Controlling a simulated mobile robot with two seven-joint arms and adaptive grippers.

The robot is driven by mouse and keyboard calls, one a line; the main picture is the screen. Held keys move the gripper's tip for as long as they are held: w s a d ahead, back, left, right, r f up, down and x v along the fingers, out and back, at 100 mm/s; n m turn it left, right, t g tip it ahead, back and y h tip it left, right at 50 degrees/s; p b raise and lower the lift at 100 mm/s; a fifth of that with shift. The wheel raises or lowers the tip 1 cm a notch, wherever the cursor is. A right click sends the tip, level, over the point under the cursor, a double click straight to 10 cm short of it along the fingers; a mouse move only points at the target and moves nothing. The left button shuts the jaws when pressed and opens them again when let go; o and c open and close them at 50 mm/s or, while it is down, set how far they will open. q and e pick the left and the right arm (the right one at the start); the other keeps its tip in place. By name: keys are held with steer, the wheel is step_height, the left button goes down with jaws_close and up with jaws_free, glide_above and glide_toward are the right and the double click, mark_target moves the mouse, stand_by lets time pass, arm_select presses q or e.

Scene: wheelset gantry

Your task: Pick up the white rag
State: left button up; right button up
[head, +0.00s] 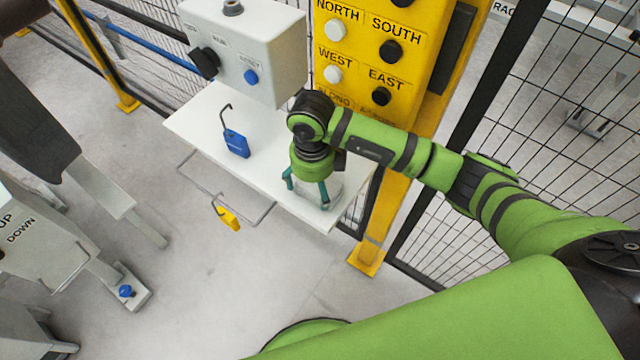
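The white rag (334,188) is a pale, low shape on the white shelf (200,122), hard to tell from the shelf's surface. It lies near the shelf's right end, partly hidden by my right gripper. My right gripper (308,196) points down over it from above, with its two teal fingers spread apart. One finger is left of the rag and the other is in front of it. I cannot tell whether the fingertips touch the rag or the shelf. My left gripper is not in view.
A yellow padlock (228,218) hangs on a wire rail below the front edge. A grey control box (262,50) and a yellow button panel (352,60) rise behind. Mesh fencing stands at right.

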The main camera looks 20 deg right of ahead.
steer(key=shift+d+f, duration=0.1)
steer(key=shift+c, duration=0.5)
steer(key=shift+w+r+p, duration=0.1)
steer(key=shift+r+p, duration=0.45)
steer(key=shift+r, duration=0.1)
steer(key=r+p, duration=0.3)
steer(key=r, duration=0.1)
steer(key=shift+s+d, duration=0.35)
steer(key=s+d+r+p, duration=0.5)
steer(key=s+d+p, duration=0.1)
steer(key=s, duration=0.2)
steer(key=shift+s+d+r, duration=0.25)
steer(key=shift+s+r, duration=0.05)
steer(key=shift+s, duration=0.1)
